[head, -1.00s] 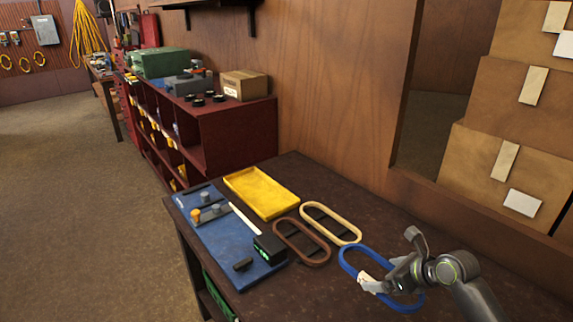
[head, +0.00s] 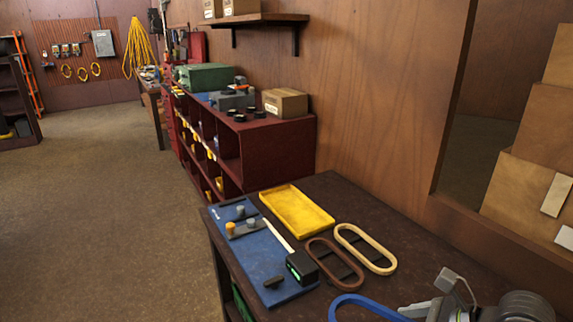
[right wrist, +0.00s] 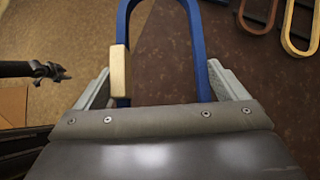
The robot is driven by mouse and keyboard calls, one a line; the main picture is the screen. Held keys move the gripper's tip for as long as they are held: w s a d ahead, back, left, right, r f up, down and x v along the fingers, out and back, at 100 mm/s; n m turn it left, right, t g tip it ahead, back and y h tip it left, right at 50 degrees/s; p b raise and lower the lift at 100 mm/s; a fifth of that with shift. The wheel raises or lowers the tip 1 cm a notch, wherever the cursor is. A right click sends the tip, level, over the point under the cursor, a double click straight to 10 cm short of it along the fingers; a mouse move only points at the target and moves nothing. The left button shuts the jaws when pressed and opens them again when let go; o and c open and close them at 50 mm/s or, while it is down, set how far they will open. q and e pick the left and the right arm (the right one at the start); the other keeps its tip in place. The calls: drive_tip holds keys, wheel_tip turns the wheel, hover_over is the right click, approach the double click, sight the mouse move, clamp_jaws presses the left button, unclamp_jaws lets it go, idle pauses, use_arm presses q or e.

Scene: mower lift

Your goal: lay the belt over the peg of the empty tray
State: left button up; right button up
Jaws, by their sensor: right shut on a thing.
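A blue loop belt (head: 360,302) shows at the lower edge of the head view, cut off by the frame. My right gripper (head: 440,302) is shut on it; the belt runs between its fingers in the right wrist view (right wrist: 197,35). A pale block (right wrist: 119,72) sits at the belt's left side there. A brown belt (head: 330,284) and a cream belt (head: 388,264) lie on the table around dark pieces. A blue board (head: 262,255) carries an orange peg (head: 230,229) and a grey peg (head: 240,211). My left gripper (right wrist: 52,72) appears small in the right wrist view; its opening is unclear.
An empty-looking yellow tray (head: 297,211) lies behind the belts; no peg is visible in it. A black box with a green light (head: 301,267) stands on the board's right edge. A red shelf (head: 280,155) stands behind the table (head: 375,215). Cartons (head: 525,195) are at right.

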drive_tip(key=w+d+f+m+t+h+b, duration=0.1)
drive_tip(key=w+d+f+m, duration=0.1)
drive_tip(key=w+d+f, duration=0.5)
drive_tip(key=w+d+f+m+t+h+b, duration=0.25)
drive_tip(key=w+d+f, duration=0.2)
drive_tip(key=d, duration=0.45)
drive_tip(key=shift+g+y, duration=0.35)
drive_tip(key=shift+g, duration=0.1)
drive_tip(key=f, duration=0.4)
drive_tip(key=shift+w+a+f+p, duration=0.15)
drive_tip(key=shift+w+f+p, duration=0.05)
drive_tip(key=shift+w+p, duration=0.2)
drive_tip(key=shift+f, duration=2.3)
drive_tip(key=o, duration=0.8)
drive_tip(key=shift+f, duration=0.15)
